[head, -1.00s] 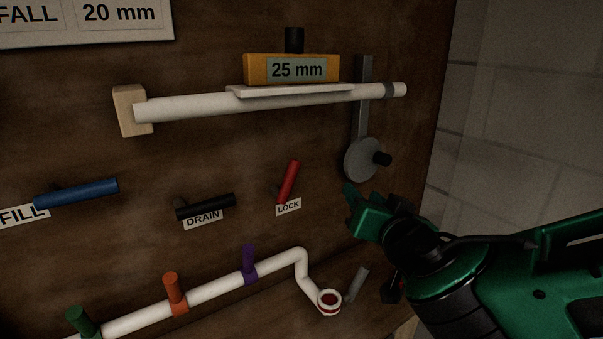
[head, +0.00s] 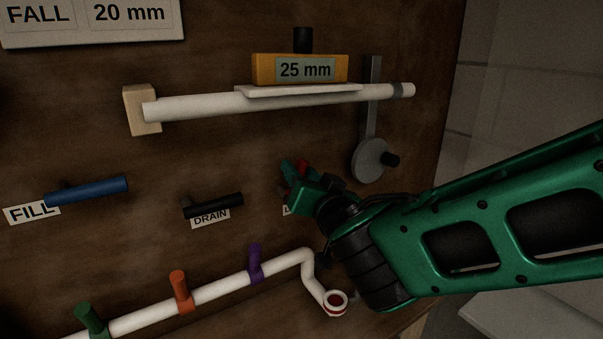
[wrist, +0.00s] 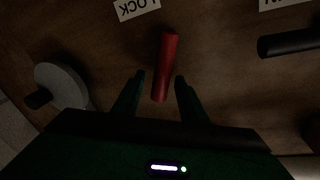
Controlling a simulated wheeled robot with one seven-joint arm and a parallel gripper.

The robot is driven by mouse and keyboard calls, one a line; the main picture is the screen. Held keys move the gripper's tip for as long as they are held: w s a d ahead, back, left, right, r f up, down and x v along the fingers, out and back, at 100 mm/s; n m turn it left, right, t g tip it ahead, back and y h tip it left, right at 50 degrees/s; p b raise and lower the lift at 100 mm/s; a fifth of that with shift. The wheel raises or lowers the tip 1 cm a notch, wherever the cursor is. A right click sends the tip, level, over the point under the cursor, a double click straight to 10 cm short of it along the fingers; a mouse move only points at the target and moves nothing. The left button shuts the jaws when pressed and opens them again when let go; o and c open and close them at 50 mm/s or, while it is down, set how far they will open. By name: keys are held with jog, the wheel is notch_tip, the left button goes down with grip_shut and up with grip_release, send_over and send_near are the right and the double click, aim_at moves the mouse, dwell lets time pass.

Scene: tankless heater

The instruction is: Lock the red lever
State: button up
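The red lever (wrist: 166,68) is on the brown board below its LOCK label in the wrist view, which looks turned over. My gripper (wrist: 159,88) is open, with one finger on each side of the lever's near end. I see a gap between the lever and each finger. In the head view my gripper (head: 293,172) covers most of the red lever (head: 303,165); only a small red bit shows. The LOCK label (wrist: 136,8) is mostly hidden in the head view.
A grey disc with a black knob (head: 370,160) hangs right of my gripper. The black DRAIN lever (head: 213,206) is to the left, the blue FILL lever (head: 90,189) farther left. A white pipe (head: 215,293) with coloured handles runs below. A white bar (head: 200,106) crosses above.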

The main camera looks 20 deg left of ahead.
jog(key=shift+w+a, duration=0.3)
jog(key=shift+w, duration=0.15)
grip_shut()
